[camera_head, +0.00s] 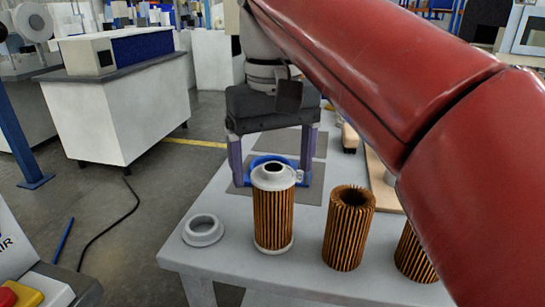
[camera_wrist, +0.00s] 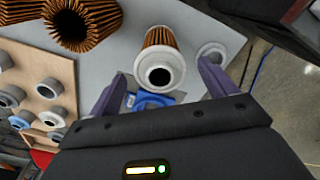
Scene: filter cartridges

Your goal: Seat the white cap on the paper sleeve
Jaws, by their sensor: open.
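A pleated brown paper sleeve (camera_head: 273,222) stands upright on the table with a white cap (camera_head: 273,178) on its top and a white rim at its foot. The cap looks level, with a dark central hole. Both also show in the wrist view, the cap (camera_wrist: 160,72) facing the camera and the sleeve (camera_wrist: 160,38) beyond it. A loose white ring-shaped cap (camera_head: 203,230) lies flat on the table to the left. My gripper (camera_head: 271,182) is open and empty, pointing down just behind the capped sleeve in the head view. No finger contact is clear.
A blue ring-shaped part (camera_head: 268,160) lies behind the capped sleeve, partly hidden. Uncapped sleeves (camera_head: 345,235) stand to the right. A wooden board (camera_wrist: 40,100) holds several caps or rings. Grey mats (camera_head: 312,190) lie farther back. My red arm covers the right side.

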